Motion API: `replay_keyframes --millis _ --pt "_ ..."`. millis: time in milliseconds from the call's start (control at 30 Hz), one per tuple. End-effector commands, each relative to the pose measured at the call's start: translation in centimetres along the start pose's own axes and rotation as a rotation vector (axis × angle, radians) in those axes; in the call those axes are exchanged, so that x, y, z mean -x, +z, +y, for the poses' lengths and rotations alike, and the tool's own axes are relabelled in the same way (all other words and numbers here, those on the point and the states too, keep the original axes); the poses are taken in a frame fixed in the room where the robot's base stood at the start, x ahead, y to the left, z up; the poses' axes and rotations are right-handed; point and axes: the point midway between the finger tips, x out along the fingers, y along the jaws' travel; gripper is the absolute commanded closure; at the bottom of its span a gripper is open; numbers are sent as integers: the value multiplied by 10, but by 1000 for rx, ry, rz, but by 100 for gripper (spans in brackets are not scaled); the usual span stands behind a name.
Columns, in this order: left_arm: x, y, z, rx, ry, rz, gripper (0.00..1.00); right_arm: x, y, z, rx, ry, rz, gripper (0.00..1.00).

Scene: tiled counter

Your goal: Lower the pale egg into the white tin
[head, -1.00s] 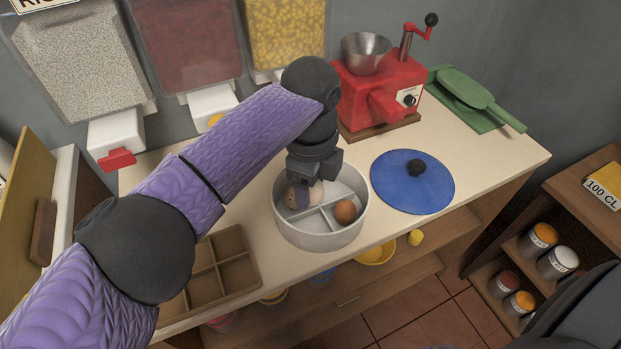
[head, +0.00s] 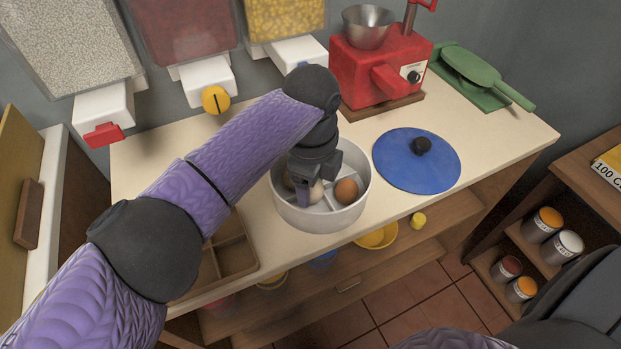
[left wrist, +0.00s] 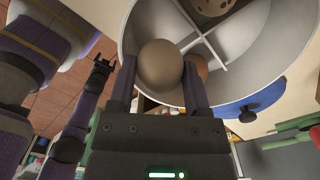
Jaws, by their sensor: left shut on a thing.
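The white tin (head: 318,219) stands on the counter, round, open and split by dividers. My left gripper (head: 308,190) reaches down inside its rim, shut on the pale egg (head: 316,194). In the left wrist view the pale egg (left wrist: 160,66) sits between the two fingers, over the tin (left wrist: 137,35). I cannot tell whether it touches the tin's floor. A brown egg (head: 346,190) lies in the right compartment, and a speckled egg (left wrist: 212,4) in another, mostly hidden by my gripper in the head view. My right gripper (left wrist: 101,72) shows small in the left wrist view, open and empty.
A blue lid (head: 408,172) lies right of the tin. A brown divided tray (head: 235,258) is at left, partly under my arm. Dispensers hang on the wall. Bare counter lies around the lid.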

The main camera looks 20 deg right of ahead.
Motion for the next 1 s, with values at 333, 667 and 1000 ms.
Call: replay_keyframes --millis 333,667,1000 --pt "0 0 0 0 -1 -1 58 0 -2 -2 4 -3 6 0" --pt "-4 0 0 0 -1 0 58 -2 1 -3 6 -6 0 0" --pt "-10 0 0 0 -1 -1 58 -5 3 -3 3 -6 -5 0"
